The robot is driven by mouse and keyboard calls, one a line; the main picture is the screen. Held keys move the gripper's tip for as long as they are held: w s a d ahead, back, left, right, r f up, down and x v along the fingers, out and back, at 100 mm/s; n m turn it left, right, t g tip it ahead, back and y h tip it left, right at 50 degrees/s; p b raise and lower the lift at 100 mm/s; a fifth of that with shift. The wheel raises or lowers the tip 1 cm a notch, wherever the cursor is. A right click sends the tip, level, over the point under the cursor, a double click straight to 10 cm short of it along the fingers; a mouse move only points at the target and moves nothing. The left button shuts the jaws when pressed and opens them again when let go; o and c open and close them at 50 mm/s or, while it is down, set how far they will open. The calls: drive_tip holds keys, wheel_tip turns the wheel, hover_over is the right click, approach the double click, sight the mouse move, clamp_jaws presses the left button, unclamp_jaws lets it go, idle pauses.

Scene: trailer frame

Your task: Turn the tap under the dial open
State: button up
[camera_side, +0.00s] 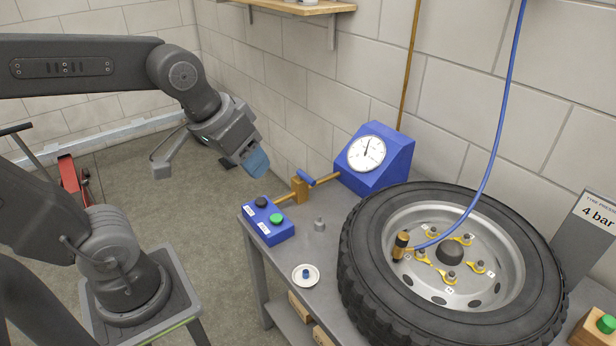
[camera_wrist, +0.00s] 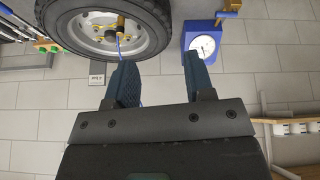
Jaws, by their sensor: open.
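The tap is a brass body with a blue lever handle (camera_side: 306,179) on a brass pipe, beside and below the blue gauge box (camera_side: 388,168) with the white dial (camera_side: 367,153). In the side view the lever lies at an angle to the pipe. My gripper (camera_side: 256,163) is up and to the left of the tap, in the air and apart from it. In the wrist view the open, empty fingers (camera_wrist: 158,78) show at the middle, with the dial (camera_wrist: 203,46) beyond the right finger. The tap (camera_wrist: 231,7) is partly cut off at the top edge there.
A large tyre (camera_side: 358,259) lies on the grey bench, with a blue hose (camera_side: 494,148) rising from its valve. A blue button box (camera_side: 267,220) stands at the bench's left end. A small white dish (camera_side: 306,283) and a grey cap (camera_side: 319,224) lie nearby.

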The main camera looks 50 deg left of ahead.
drive_tip(key=w+a+n+g, duration=0.1)
drive_tip(key=w+a+n, duration=0.4)
drive_tip(key=w, duration=0.5)
drive_tip(key=n+g, duration=0.2)
drive_tip(key=n, duration=0.9)
hover_over(309, 178)
drive_tip(key=s, duration=0.3)
wheel_tip(309, 178, down, 18)
drive_tip(key=r, duration=0.1)
drive_tip(key=w+f, duration=0.1)
drive_tip(key=f, duration=0.3)
drive_tip(key=w+f, duration=0.1)
drive_tip(key=f, duration=0.3)
drive_tip(key=w+f, duration=0.1)
drive_tip(key=f, duration=0.4)
drive_tip(key=shift+c, duration=0.3)
clamp_jaws()
drive_tip(key=shift+s, duration=0.1)
